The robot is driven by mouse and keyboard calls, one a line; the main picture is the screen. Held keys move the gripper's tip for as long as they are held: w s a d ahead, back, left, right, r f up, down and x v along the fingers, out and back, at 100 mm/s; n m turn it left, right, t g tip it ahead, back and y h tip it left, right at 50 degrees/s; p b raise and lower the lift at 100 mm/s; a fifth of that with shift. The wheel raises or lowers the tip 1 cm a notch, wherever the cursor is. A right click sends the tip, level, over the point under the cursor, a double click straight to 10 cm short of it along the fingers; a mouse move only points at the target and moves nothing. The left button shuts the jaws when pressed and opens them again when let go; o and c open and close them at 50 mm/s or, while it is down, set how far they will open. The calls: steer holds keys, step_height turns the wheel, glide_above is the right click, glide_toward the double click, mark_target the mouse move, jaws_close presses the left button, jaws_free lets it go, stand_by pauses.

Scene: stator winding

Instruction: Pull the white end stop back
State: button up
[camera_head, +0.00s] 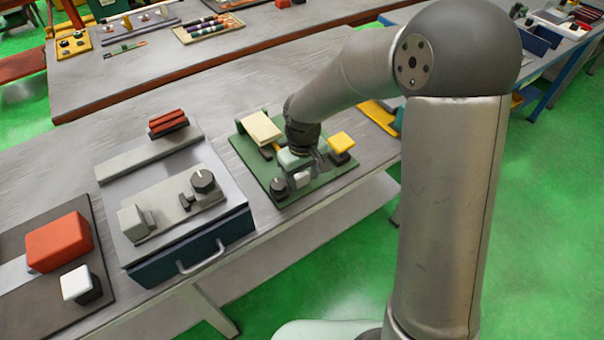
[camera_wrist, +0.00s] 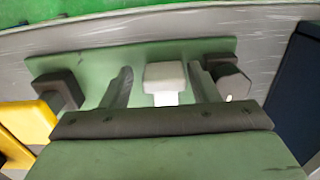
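The white end stop (camera_head: 303,179) is a small white block at the front edge of a green board (camera_head: 326,183). In the wrist view the white end stop (camera_wrist: 165,74) shows a square top and a narrower lower part. My gripper (camera_head: 305,168) is low over the front of the board. In the wrist view the two dark fingers of my gripper (camera_wrist: 160,82) are apart, one on each side of the white block. Gaps show on both sides, so it is not clamped. The depth of the fingertips relative to the block is hard to tell.
A dark knob (camera_head: 279,187) stands left of the stop, close to one finger in the wrist view (camera_wrist: 230,82). A yellow block (camera_head: 341,141) on a dark mount stands to the right. A cream block (camera_head: 262,129) is behind. A grey fixture (camera_head: 222,217) stands left.

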mark_target(302, 174)
steer(key=shift+s+a, duration=0.1)
steer(key=shift+a, duration=0.15)
steer(key=shift+r+p, duration=0.4)
steer(key=shift+r, duration=0.15)
step_height(302, 174, up, 7)
steer(key=p, duration=0.5)
steer(key=shift+d, duration=0.15)
